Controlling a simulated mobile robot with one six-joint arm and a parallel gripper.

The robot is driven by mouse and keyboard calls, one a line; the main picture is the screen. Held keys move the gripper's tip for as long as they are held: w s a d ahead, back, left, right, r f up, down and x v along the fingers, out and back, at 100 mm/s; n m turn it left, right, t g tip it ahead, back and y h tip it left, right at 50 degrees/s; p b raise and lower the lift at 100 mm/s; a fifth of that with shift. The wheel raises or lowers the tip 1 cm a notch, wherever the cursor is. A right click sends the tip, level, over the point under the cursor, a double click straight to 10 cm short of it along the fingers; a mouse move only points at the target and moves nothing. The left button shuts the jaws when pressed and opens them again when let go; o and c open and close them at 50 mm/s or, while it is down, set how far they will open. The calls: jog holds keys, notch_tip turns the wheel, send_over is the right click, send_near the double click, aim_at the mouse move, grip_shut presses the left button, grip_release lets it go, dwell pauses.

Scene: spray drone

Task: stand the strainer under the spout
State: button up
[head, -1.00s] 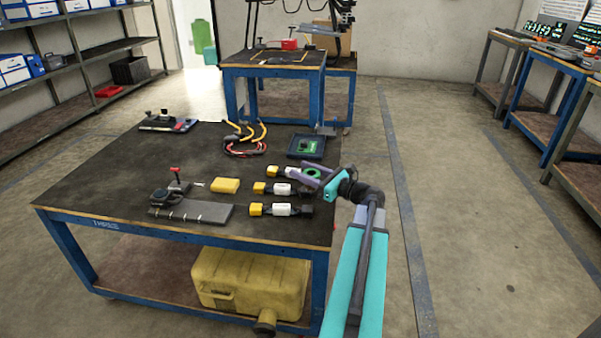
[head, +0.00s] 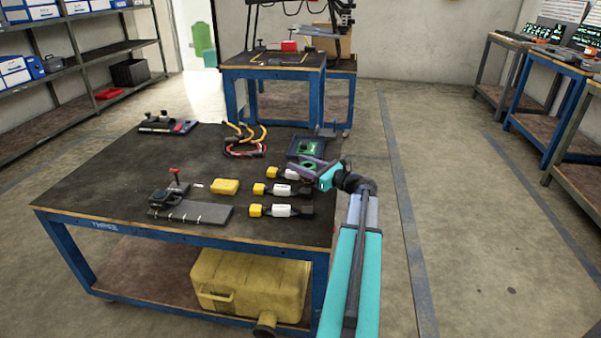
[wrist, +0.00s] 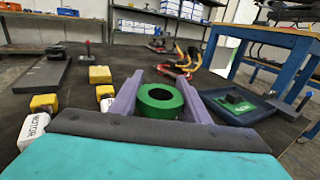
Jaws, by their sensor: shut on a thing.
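A green ring (head: 309,166), which I take to be the strainer, is held between the two purple fingers of my gripper (head: 300,165) above the right side of the workbench. In the wrist view the green ring (wrist: 160,98) lies flat with its dark hole facing up, one finger along each side. My gripper is shut on it. A yellow tank (head: 250,285) lies on the bench's lower shelf. A short neck (head: 265,329), apparently the spout, sticks out at its front, near the shelf edge.
Motors with yellow ends (head: 280,210) lie on the bench left of my gripper, with a yellow block (head: 225,186) beyond. A blue tray with a green piece (wrist: 240,104) sits right of the ring. Cables (head: 245,143) lie behind. The floor right of the bench (head: 470,260) is clear.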

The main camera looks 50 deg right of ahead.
jog(key=shift+w+d+f, duration=0.2)
jog(key=shift+w+d, duration=0.1)
jog(key=shift+w, duration=0.1)
jog(key=shift+s+f+b, duration=0.1)
jog(key=shift+f+b, duration=0.45)
jog(key=shift+f, duration=1.05)
jog(key=shift+f, duration=0.15)
jog(key=o, duration=1.1)
jog(key=shift+s+r, duration=0.1)
jog(key=shift+r, duration=0.1)
jog(key=s, duration=0.4)
jog(key=s+p, duration=0.1)
jog(key=s, duration=0.3)
jog(key=s+d, duration=0.1)
jog(key=s, duration=0.2)
jog(key=shift+s+p, duration=0.4)
